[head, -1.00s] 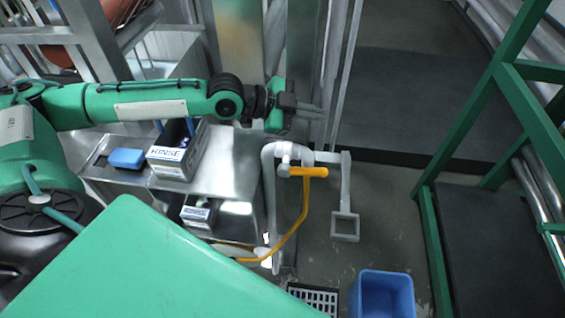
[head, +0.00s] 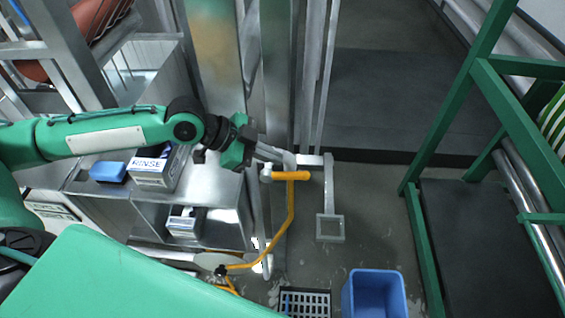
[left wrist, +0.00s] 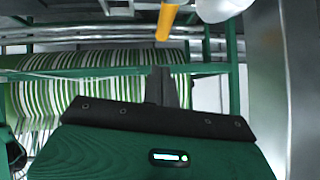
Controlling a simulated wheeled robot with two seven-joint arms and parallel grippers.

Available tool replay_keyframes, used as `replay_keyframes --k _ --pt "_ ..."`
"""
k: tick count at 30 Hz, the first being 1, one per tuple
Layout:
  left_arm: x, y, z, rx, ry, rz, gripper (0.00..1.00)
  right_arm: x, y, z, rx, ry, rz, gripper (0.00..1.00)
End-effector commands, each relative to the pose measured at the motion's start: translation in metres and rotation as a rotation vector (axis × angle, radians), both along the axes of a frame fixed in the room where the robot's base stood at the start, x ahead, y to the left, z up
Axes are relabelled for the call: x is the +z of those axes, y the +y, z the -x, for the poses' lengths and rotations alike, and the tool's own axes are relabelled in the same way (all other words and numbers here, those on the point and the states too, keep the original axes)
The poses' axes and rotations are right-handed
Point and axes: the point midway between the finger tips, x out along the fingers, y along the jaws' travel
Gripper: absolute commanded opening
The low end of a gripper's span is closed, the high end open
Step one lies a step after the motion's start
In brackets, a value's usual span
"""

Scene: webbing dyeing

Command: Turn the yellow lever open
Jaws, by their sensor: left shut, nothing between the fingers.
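The yellow lever (head: 291,176) sits on a white pipe (head: 327,188) right of the steel bench in the head view. It points right, and a yellow hose hangs below it. My left gripper (head: 272,154) is just left of and above the lever, with its fingers shut and empty. In the left wrist view the shut fingers (left wrist: 161,86) point up the picture, and the lever (left wrist: 168,18) shows beyond them at the top edge, apart from them. The white valve body (left wrist: 222,8) is to its right. My right gripper is not in view.
A RINSE box (head: 152,170) and a blue block (head: 108,172) stand on the steel bench. A blue bin (head: 374,294) and a floor drain grate (head: 305,302) lie below. A green frame (head: 420,230) stands at right. Steel posts rise behind the gripper.

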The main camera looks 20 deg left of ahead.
Motion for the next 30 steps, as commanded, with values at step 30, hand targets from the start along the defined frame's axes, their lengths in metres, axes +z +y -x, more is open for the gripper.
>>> replay_keyframes --k 30 --pt "-0.061 -0.022 -0.019 0.002 0.001 0.002 0.00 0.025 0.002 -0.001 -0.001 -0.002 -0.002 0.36"
